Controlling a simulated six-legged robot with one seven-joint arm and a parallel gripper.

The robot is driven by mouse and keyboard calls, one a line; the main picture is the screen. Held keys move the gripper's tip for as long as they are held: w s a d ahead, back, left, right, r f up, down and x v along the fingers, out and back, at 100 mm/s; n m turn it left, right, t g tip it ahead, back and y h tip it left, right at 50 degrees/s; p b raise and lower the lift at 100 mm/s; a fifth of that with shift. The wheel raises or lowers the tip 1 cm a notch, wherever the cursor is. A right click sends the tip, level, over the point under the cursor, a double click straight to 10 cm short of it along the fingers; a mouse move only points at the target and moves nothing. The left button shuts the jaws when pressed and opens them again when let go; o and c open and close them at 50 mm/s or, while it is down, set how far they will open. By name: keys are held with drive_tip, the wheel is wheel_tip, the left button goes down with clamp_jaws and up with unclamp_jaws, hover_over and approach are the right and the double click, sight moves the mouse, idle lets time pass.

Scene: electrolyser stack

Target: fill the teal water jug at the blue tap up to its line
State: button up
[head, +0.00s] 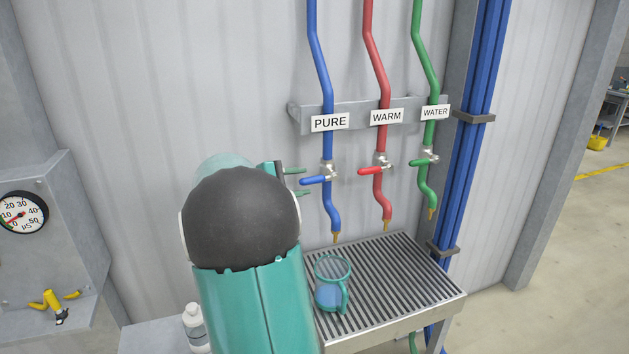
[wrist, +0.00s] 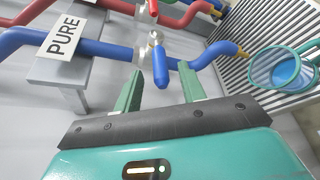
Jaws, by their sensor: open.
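The teal water jug (head: 331,284) is see-through and stands upright on the drain grate, just below the blue spout (head: 336,237). Blue water shows in its lower part; I cannot make out the line. The jug is also at the right of the wrist view (wrist: 283,68). The blue tap lever (head: 315,180), on the pipe labelled PURE, points left across the pipe. No stream shows at the spout. My gripper (head: 297,182) is open and empty, left of the lever.
Red WARM (head: 371,170) and green WATER (head: 420,162) levers sit to the right of the blue one. The slatted drain grate (head: 410,270) has free room right of the jug. A white bottle (head: 194,325) and a gauge panel (head: 22,213) are at the left.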

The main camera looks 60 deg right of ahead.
sight(315, 180)
drive_tip(key=x, duration=0.6)
drive_tip(key=shift+w, duration=0.1)
clamp_jaws()
